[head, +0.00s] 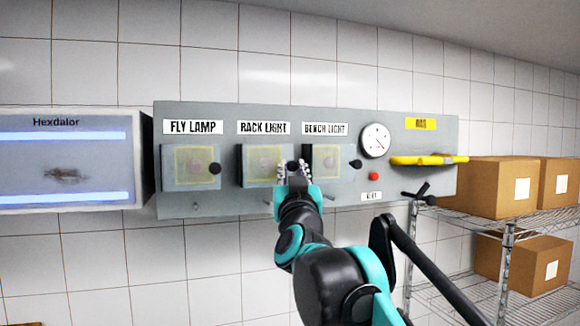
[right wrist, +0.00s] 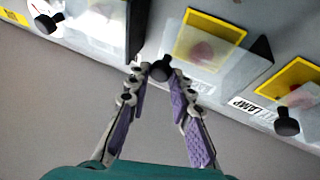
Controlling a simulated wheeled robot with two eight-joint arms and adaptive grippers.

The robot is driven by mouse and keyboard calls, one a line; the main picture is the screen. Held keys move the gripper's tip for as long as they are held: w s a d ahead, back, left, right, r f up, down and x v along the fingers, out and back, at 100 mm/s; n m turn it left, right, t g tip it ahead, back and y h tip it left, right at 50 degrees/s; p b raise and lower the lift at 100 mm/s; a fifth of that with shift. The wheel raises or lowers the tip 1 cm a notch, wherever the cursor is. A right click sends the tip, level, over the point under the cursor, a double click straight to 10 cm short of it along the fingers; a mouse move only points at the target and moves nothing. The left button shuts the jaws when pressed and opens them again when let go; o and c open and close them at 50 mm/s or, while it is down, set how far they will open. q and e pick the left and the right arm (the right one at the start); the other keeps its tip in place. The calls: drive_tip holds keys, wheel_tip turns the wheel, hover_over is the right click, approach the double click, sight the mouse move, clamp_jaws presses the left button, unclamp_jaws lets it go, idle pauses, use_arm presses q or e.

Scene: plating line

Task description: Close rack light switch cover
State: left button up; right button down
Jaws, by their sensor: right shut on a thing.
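The rack light switch cover (head: 258,166) is a clear panel over a yellow-edged switch area, under the RACK LIGHT label (head: 263,128) on the grey wall panel. Its dark round knob (right wrist: 160,70) is at the cover's right side in the head view. My right gripper (head: 293,170) is shut on this knob, with its purple-padded fingers on either side of it in the right wrist view (right wrist: 157,78). The cover also shows in the right wrist view (right wrist: 186,76); I cannot tell whether it lies fully flat. My left gripper is out of view.
The fly lamp cover (head: 188,167) is to the left and the bench light cover (head: 334,158) is close to the right, partly behind my gripper. A gauge (head: 375,139), yellow handle (head: 428,160) and red button (head: 374,172) are farther right. Boxes (head: 488,187) stand on a wire rack.

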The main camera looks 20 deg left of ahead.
drive_tip(key=shift+w+d+r, duration=0.1)
drive_tip(key=shift+d, duration=0.1)
drive_tip(key=c, duration=1.4)
unclamp_jaws()
drive_tip(key=shift+o, duration=0.2)
drive_tip(key=shift+w, duration=0.1)
drive_tip(key=shift+s+d+f, duration=0.25)
drive_tip(key=shift+s+f, duration=0.05)
drive_tip(key=shift+f, duration=0.05)
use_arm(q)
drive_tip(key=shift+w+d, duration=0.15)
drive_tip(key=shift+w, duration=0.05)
use_arm(e)
drive_tip(key=v, duration=1.1)
drive_tip(key=shift+s+a, duration=0.1)
